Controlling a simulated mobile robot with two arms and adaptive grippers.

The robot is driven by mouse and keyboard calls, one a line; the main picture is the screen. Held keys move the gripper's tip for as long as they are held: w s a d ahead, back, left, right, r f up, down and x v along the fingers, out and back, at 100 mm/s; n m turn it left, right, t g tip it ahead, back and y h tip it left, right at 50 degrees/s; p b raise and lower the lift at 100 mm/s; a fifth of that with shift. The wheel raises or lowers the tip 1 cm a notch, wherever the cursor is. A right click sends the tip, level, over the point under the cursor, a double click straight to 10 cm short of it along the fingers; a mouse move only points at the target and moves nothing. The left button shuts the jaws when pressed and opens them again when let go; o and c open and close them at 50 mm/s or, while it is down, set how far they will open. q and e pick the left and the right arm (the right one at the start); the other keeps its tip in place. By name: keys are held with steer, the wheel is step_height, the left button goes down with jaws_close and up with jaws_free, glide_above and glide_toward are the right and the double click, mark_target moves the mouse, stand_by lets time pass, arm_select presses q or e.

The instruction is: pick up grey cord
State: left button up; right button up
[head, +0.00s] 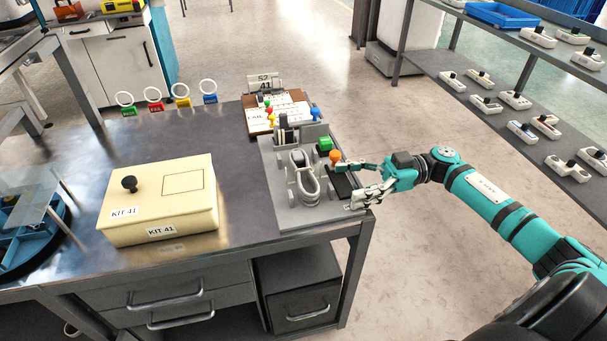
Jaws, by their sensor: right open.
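A grey cord (303,176) lies in a bundled loop on a grey fixture plate (290,215) at the right end of the table. My right gripper (346,184) is open at the right edge of that plate, just right of the cord. Its fingers point left toward the cord, and a gap shows between them and the cord. Nothing shows between the fingers. My left gripper is not in view.
A cream KIT 41 box (155,200) stands left on the table (200,130). Shelves (440,65) stand right.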

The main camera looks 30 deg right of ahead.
mark_target(332, 187)
steer(key=x, duration=0.4)
steer(key=shift+s, duration=0.4)
steer(key=shift+w+a, duration=0.15)
steer(key=shift+a, duration=0.35)
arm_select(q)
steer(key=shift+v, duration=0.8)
arm_select(e)
steer(key=c, duration=1.4)
steer(key=shift+o, duration=0.2)
